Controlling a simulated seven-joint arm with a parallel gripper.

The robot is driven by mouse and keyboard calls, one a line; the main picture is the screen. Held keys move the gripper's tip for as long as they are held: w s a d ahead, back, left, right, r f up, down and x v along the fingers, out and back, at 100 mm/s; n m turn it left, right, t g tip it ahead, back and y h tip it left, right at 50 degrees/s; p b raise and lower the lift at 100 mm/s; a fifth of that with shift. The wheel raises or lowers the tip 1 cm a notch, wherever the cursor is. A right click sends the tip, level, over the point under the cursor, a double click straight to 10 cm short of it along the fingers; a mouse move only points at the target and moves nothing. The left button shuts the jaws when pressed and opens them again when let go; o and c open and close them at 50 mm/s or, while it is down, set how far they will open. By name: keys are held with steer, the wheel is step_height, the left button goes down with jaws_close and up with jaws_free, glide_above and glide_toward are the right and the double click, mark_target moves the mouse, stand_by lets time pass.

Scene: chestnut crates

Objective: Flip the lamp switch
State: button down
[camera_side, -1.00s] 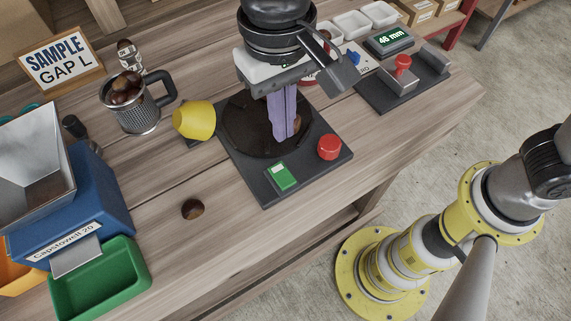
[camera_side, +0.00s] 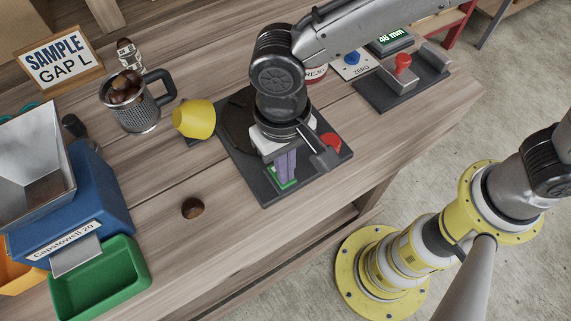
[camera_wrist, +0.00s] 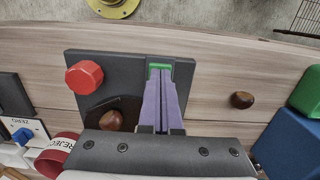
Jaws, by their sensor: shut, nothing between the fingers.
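A black plate (camera_side: 325,170) on the wooden bench carries a green rocker switch (camera_side: 292,183) near its front corner; the switch also shows in the wrist view (camera_wrist: 153,66). A yellow lamp head (camera_side: 194,119) stands at the plate's left edge. My gripper (camera_side: 284,178) points down with its purple fingers shut and empty, tips at the switch. In the wrist view the fingertips (camera_wrist: 161,76) cover part of the switch. I cannot tell whether they press on it or which way it is tipped.
A red button (camera_wrist: 84,77) and a dark disc (camera_side: 238,125) with a chestnut (camera_wrist: 111,120) are on the same plate. A loose chestnut (camera_side: 192,208) lies on the bench. A green tray (camera_side: 137,275) and a mug of chestnuts (camera_side: 133,115) stand left. The front bench strip is mostly clear.

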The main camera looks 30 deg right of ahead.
steer(key=shift+s+f, duration=0.15)
steer(key=shift+f, duration=0.15)
steer(key=shift+w, duration=0.2)
steer(key=shift+w+r, duration=0.2)
steer(key=shift+w, duration=0.45)
steer(key=shift+r, duration=0.2)
step_height(320, 180, up, 14)
steer(key=shift+w+f, duration=0.15)
steer(key=shift+w, duration=0.2)
steer(key=shift+w+d, duration=0.1)
stand_by(0.3)
